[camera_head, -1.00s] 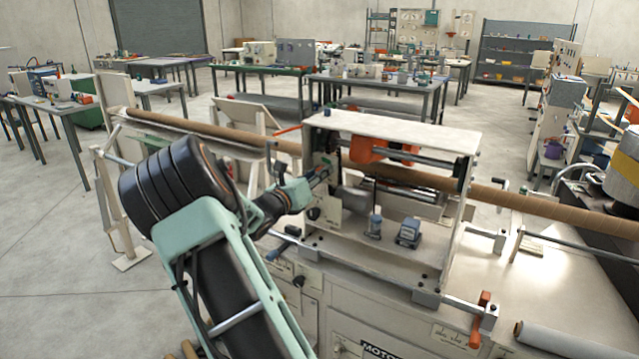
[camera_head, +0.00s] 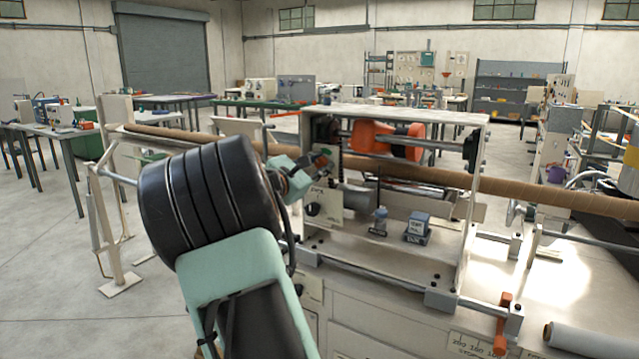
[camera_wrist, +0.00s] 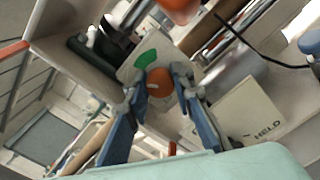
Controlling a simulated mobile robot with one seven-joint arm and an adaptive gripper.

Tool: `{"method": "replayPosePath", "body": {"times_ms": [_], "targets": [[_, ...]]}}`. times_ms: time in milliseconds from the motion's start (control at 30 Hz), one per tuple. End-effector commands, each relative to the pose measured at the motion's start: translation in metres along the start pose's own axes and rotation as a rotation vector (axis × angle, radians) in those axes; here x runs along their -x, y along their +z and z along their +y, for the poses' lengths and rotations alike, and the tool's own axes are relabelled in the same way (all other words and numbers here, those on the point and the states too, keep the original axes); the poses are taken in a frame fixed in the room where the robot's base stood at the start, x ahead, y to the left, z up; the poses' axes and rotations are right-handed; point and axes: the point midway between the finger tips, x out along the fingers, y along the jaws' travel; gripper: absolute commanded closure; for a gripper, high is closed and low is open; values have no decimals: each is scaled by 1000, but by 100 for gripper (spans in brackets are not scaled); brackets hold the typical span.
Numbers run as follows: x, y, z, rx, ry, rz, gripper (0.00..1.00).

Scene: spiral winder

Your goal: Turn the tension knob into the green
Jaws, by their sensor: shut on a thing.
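The tension knob (camera_wrist: 160,80) is a round orange knob in the wrist view, with a pale pointer mark on its face. A green band (camera_wrist: 146,58) lies on the pale dial plate just above and left of it. My gripper (camera_wrist: 160,92) has its two blue fingers on either side of the knob, shut on it. In the head view my gripper (camera_head: 318,160) is at the left end panel of the winder frame (camera_head: 400,117). The knob is hidden there by the fingers. I cannot tell exactly where the pointer stands against the green.
A long brown tube (camera_head: 530,195) runs through the frame behind my gripper. An orange part (camera_head: 385,140) hangs inside the frame. A card reading HELD (camera_wrist: 250,112) is right of the knob. Small blue-grey blocks (camera_head: 417,228) stand on the bed. An orange-handled lever (camera_head: 502,322) is at front right.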

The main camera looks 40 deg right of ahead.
Motion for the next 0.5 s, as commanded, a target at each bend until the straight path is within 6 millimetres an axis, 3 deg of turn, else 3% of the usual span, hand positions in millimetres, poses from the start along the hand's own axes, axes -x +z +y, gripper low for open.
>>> {"method": "replayPosePath", "body": {"times_ms": [33,500], "targets": [[0,-6,-5,-48,1,-1,100],[0,-6,-4,-468,0,-1,100]]}}
